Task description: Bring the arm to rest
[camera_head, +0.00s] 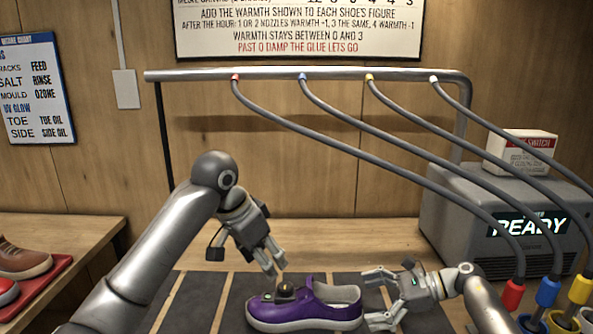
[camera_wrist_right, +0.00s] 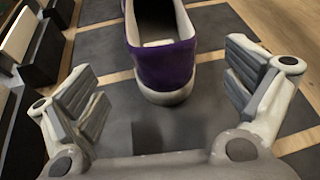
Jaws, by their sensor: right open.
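A purple sneaker (camera_head: 305,312) with a pale sole lies on the dark mat, toe to the left. A small dark knob-like item (camera_head: 285,290) sits on its front upper. My right gripper (camera_head: 373,298) is open and empty, just right of the heel. In the right wrist view the sneaker's heel (camera_wrist_right: 165,68) lies ahead of the right gripper (camera_wrist_right: 165,85), with a gap to both fingers. My left gripper (camera_head: 275,265) hangs above the front of the sneaker, fingers pointing down close to the knob. Whether it touches the knob, or is open, I cannot tell.
A grey rail (camera_head: 310,75) carries several hoses with coloured ends hanging at the right. A grey machine (camera_head: 480,215) reading "READY" stands behind them. A red tray (camera_head: 45,290) with shoes is at far left. The bench (camera_head: 330,240) behind the mat is clear.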

